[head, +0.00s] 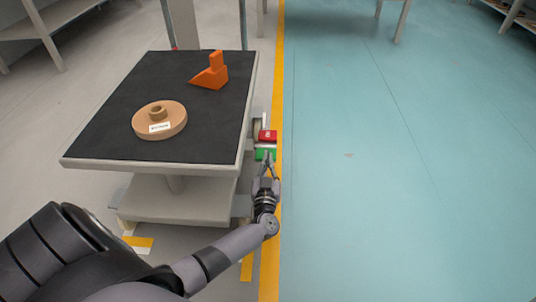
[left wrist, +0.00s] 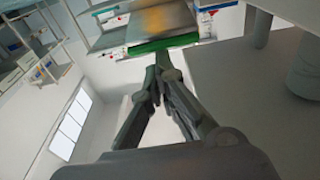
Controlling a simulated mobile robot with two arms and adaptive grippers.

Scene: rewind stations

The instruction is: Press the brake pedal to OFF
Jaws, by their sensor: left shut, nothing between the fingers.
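The brake pedal is on the right side of a cart, low beside its top. It shows a red pad (head: 267,136) and a green pad (head: 264,155) nearer to me. My left gripper (head: 268,165) is shut and empty, with its fingertips at the near edge of the green pad. In the left wrist view the shut fingertips (left wrist: 163,60) point at a green edge (left wrist: 165,44), just below it in the picture. I cannot tell whether they touch it. My right gripper is not in view.
The cart's black top (head: 105,110) carries a tan round part (head: 172,123) with a white label and an orange wedge-shaped block (head: 208,76). A yellow floor line (head: 277,60) runs beside the cart. The blue-green floor (head: 400,190) to the right is clear.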

